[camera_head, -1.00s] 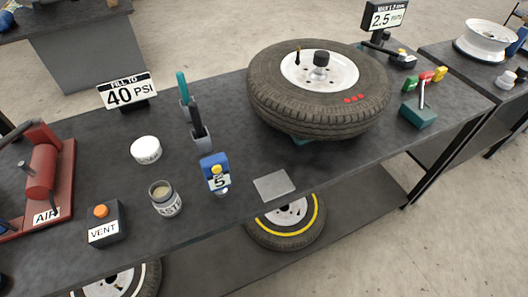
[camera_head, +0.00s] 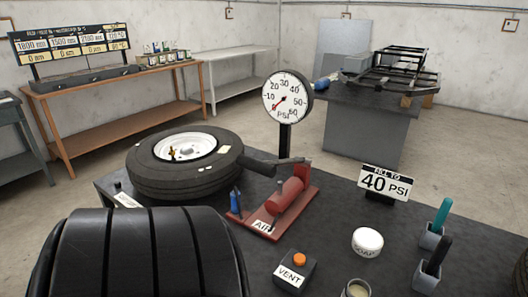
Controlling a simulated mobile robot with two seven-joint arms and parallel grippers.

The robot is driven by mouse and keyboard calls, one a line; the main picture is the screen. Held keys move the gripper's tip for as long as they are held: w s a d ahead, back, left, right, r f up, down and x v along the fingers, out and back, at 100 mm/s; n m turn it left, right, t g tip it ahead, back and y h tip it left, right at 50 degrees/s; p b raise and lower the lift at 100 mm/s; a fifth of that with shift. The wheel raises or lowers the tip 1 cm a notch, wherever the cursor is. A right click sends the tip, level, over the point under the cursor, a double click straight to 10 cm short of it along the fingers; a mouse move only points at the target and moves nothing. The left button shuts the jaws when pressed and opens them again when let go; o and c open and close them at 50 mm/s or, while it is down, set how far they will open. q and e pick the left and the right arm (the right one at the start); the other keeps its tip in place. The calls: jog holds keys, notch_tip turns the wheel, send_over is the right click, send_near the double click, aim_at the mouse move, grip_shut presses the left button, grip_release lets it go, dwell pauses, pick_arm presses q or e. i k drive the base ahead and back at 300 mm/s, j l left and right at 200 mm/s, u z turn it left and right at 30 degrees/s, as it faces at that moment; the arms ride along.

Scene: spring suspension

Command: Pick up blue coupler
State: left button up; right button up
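A small blue piece (camera_head: 235,200), which looks like the blue coupler, stands at the left end of the red AIR base, close to the lying tyre. The red base (camera_head: 262,222) carries a red cylinder (camera_head: 288,200) and is labelled AIR. Neither of my grippers shows in the head view, so nothing is seen held.
A tyre on a white rim (camera_head: 190,190) lies left of the AIR base. A large dark ribbed rounded shape (camera_head: 140,255) fills the lower left. A PSI gauge (camera_head: 287,97) stands behind. The VENT box (camera_head: 295,270), white tub (camera_head: 367,242) and 40 PSI sign (camera_head: 386,182) are to the right.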

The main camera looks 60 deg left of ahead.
aim_at(234, 210)
jog(key=u, duration=2.4)
